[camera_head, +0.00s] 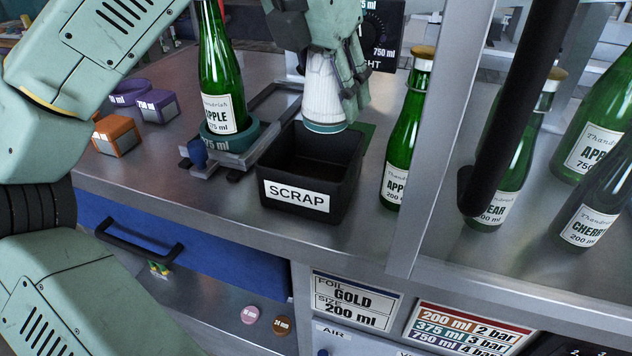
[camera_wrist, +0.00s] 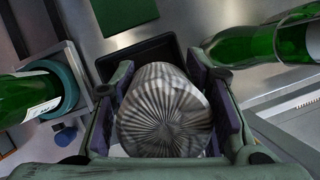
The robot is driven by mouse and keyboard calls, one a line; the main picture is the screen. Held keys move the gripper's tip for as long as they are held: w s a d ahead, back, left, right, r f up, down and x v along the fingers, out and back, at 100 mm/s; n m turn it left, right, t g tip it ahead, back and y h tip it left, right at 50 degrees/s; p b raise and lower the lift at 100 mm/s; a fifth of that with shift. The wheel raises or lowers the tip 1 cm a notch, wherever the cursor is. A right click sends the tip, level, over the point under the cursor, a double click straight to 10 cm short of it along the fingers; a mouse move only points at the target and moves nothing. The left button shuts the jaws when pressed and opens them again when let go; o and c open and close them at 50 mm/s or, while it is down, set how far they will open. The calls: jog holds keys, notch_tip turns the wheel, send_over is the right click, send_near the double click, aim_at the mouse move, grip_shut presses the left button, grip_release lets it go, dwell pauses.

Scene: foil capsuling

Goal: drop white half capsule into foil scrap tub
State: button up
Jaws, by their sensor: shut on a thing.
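The white half capsule (camera_head: 325,94) is ribbed, with a green band at its lower rim. My gripper (camera_head: 335,75) is shut on it and holds it above the back part of the black scrap tub (camera_head: 296,201), which bears a SCRAP label. In the wrist view the capsule (camera_wrist: 165,110) shows as a pleated, greyish closed end between the two finger pads of my gripper (camera_wrist: 165,105). The tub's dark rim (camera_wrist: 150,48) shows behind it there. The tub looks empty in the part I can see; its back is partly hidden by the capsule and gripper.
A green apple bottle (camera_head: 222,75) stands in a teal ring holder (camera_head: 230,140) left of the tub. Another green bottle (camera_head: 405,130) stands close on the right, beside a grey post (camera_head: 440,120). Orange (camera_head: 115,135) and purple (camera_head: 157,105) blocks sit at the left.

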aim_at(316, 56)
notch_tip(316, 56, down, 4)
jog(key=shift+r+b, duration=0.25)
jog(key=shift+b, duration=0.9)
jog(key=o, duration=0.8)
jog(key=shift+c, duration=0.2)
jog(key=shift+r, duration=0.1)
jog(key=v, duration=1.2)
